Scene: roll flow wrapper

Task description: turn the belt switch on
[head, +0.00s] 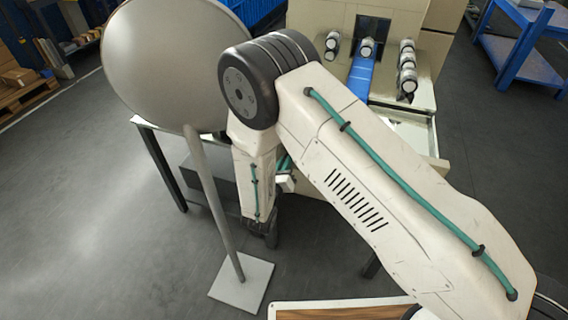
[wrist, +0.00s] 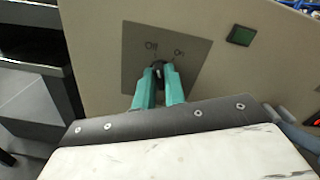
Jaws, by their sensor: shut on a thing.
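The belt switch is a small dark knob (wrist: 158,70) on a grey plate (wrist: 190,45) set in the beige machine panel (wrist: 90,40), seen in the wrist view. In the head view my arm covers the switch and most of the gripper.
A dark green square (wrist: 241,35) sits on the panel right of the switch plate. In the head view, a large grey disc (head: 165,60) on a pole stands left of my arm. A blue belt (head: 361,75) and several rolls (head: 407,70) are on the machine behind. Open floor lies left.

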